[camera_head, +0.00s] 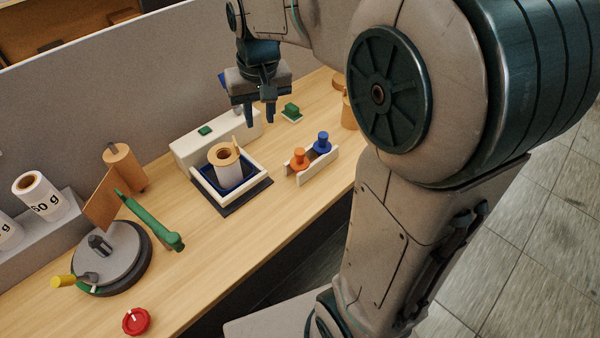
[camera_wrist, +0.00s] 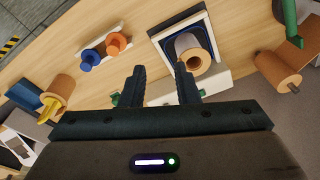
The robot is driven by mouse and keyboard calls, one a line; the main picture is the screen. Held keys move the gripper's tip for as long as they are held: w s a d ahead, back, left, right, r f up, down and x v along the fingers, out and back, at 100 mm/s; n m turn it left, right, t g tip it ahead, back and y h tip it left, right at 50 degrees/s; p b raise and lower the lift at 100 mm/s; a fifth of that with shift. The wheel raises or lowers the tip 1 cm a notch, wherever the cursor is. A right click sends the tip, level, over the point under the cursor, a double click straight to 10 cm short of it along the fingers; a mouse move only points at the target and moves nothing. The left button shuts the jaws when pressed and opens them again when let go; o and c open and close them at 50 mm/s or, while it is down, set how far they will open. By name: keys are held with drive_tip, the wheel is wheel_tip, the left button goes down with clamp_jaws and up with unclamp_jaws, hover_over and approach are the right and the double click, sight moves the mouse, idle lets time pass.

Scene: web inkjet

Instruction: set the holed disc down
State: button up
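My gripper (camera_head: 259,112) hangs above the back of the bench, over the long white box. In the wrist view the two dark fingers (camera_wrist: 160,84) stand apart with nothing between them. No separate holed disc shows in my gripper. The nearest match is a tan ring with a central hole (camera_head: 224,155) on top of a white roll (camera_head: 230,176). The roll stands upright in a white-rimmed tray (camera_head: 252,188) with a dark blue inside.
A white holder (camera_head: 314,166) bears an orange and a blue knobbed piece. A long white box (camera_head: 196,147) lies behind the tray. A grey turntable (camera_head: 105,260), a green lever (camera_head: 155,222) and a red knob (camera_head: 136,321) are at left. Bare wood lies before the tray.

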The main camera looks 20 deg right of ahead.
drive_tip(key=s+d+f, duration=0.1)
drive_tip(key=s, duration=0.7)
drive_tip(key=s+d+f+t, duration=0.1)
drive_tip(key=s+d+f, duration=0.1)
drive_tip(key=s, duration=0.6)
drive_tip(key=shift+f+t, duration=0.25)
drive_tip(key=shift+t, duration=0.05)
drive_tip(key=shift+s, duration=0.1)
